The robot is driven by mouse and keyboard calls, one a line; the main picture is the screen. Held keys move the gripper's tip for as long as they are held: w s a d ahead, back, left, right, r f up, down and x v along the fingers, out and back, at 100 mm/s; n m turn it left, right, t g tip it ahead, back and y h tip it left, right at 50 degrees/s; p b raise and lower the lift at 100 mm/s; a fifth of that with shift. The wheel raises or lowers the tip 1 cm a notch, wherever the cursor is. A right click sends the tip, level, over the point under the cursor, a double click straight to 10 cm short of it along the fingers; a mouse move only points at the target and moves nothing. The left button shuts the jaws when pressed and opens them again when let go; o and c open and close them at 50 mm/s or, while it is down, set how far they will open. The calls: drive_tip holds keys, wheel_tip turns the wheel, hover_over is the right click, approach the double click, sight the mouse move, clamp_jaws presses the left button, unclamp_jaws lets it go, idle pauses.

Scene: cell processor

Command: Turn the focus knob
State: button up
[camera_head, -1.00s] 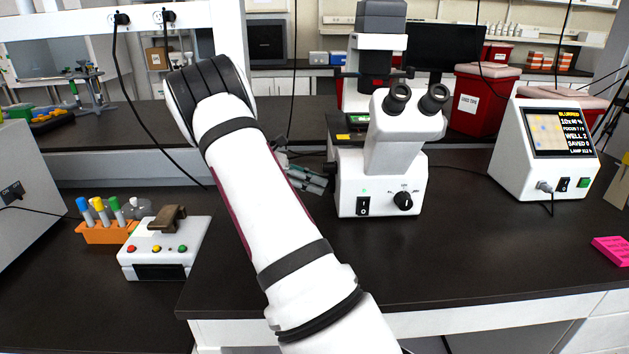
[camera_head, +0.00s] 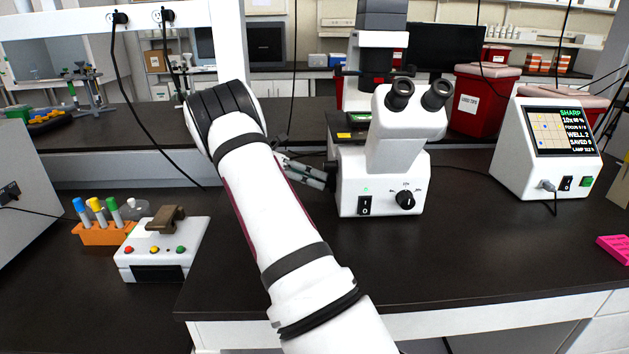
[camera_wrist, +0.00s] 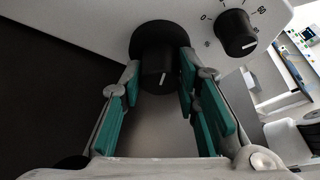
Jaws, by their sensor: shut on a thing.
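The focus knob (camera_wrist: 157,58) is a black knob with a white pointer line on the microscope's side, seen in the wrist view. My gripper (camera_wrist: 159,76) has its teal-padded fingers on both sides of the knob and is shut on it. In the head view the white microscope (camera_head: 383,180) stands on the bench, and my gripper (camera_head: 322,176) reaches its left side from behind my arm. The screen (camera_head: 561,132) of the white unit reads "SHARP" at the top.
A front knob (camera_head: 405,200) with a printed scale sits on the microscope base and also shows in the wrist view (camera_wrist: 236,33). A small box with coloured buttons (camera_head: 163,245) and an orange tube rack (camera_head: 103,233) stand at left.

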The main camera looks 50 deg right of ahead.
idle(0.3)
drive_tip(key=o, duration=1.2)
drive_tip(key=shift+v, duration=6)
